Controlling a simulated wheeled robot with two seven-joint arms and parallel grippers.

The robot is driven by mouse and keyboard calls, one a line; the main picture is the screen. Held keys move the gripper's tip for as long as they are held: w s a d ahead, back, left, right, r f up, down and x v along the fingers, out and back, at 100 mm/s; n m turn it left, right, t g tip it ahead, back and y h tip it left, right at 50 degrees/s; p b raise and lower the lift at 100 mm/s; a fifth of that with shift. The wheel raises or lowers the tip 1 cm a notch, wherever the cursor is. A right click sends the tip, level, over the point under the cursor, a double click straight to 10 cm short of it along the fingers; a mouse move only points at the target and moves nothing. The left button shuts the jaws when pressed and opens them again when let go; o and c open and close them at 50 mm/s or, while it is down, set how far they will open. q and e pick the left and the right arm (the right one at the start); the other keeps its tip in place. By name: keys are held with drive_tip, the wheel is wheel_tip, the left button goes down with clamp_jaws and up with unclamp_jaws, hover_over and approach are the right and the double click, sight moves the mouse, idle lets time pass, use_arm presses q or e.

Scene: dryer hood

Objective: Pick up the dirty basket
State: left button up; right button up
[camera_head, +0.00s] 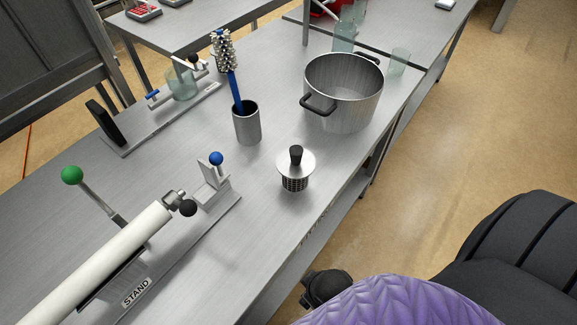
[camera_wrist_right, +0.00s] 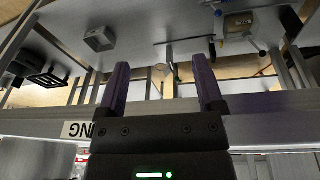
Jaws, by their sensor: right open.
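A small dark perforated basket (camera_head: 295,184) stands upright on the steel table, with a round metal disc and a black knob (camera_head: 296,155) on top. It is near the table's front edge in the head view. I cannot tell from its surface whether it is dirty. I cannot make the basket out in the right wrist view. My right gripper (camera_wrist_right: 163,72) is open there, its two purple fingers apart and nothing between them. In the head view only parts of my right arm show at the lower right, below the table edge. My left gripper is in neither view.
A metal pot (camera_head: 343,100) stands behind the basket to the right. A steel cup (camera_head: 247,126) holds a blue-handled brush (camera_head: 226,58). A stand with a white cylinder (camera_head: 95,262) and levers is at the left. Clear glasses (camera_head: 399,62) stand beyond the pot. Bare tabletop surrounds the basket.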

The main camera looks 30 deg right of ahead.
drive_tip(key=w+d+r+n+t+p, duration=0.1)
drive_tip(key=w+r+n+p, duration=0.15)
drive_tip(key=r, duration=0.75)
drive_tip(key=n+t+h+p, duration=0.45)
drive_tip(key=n+t, duration=0.45)
drive_tip(key=n, duration=1.7)
approach(298, 156)
drive_tip(key=w+d, duration=0.1)
drive_tip(key=w, duration=0.1)
drive_tip(key=shift+n, duration=0.25)
drive_tip(key=b+x, duration=0.1)
drive_tip(key=x, duration=0.2)
drive_tip(key=b+x, duration=0.1)
drive_tip(key=x, duration=0.2)
drive_tip(key=b+x, duration=0.1)
drive_tip(key=x, duration=0.2)
drive_tip(key=shift+w+a+f, duration=0.1)
drive_tip(key=shift+w+f, duration=0.1)
drive_tip(key=shift+f, duration=0.35)
drive_tip(key=shift+r, duration=0.1)
drive_tip(key=shift+c, duration=0.9)
clamp_jaws()
